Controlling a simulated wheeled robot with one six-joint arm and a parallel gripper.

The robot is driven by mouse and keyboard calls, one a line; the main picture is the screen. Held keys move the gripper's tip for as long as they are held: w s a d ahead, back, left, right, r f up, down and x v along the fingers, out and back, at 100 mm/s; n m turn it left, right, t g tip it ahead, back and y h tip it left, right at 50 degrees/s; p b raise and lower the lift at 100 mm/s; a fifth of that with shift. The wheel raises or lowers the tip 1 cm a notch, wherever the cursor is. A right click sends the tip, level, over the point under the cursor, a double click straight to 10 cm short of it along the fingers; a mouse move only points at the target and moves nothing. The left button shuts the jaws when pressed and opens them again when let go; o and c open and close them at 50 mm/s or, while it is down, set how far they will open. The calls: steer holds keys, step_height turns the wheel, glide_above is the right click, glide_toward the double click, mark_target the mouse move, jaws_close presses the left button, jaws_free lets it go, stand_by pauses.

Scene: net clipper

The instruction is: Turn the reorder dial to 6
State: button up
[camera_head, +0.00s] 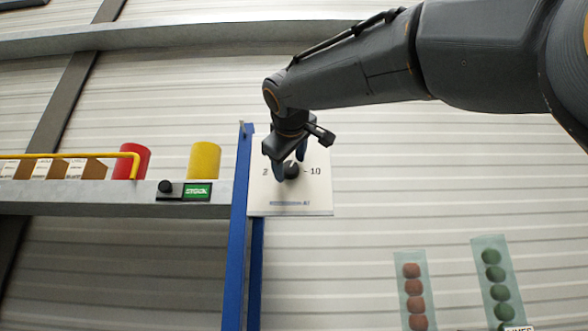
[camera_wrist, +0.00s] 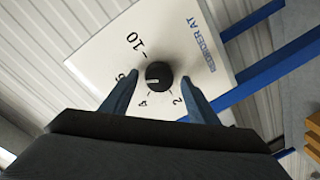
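The reorder dial is a round black knob (camera_wrist: 158,75) on a white panel (camera_wrist: 92,60) marked "REORDER AT". In the wrist view, 10, 4 and 2 are readable around it; a figure on the left is partly hidden by a finger. A pale mark shows on the knob's left lower face; which number it points to is unclear. My gripper (camera_wrist: 161,73) is open, with one finger on each side of the knob. Gaps seem to show between fingers and knob.
The panel is fixed to a blue post (camera_head: 238,215). To its left, a shelf (camera_head: 100,200) holds a red cylinder (camera_head: 131,161), a yellow cylinder (camera_head: 204,160), cartons (camera_head: 56,168) and a small green display (camera_head: 197,191).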

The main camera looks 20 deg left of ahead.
steer(key=shift+s, duration=0.1)
steer(key=b+v, duration=0.2)
steer(key=v, duration=0.5)
steer(key=shift+s, duration=0.3)
steer(key=shift+d, duration=0.1)
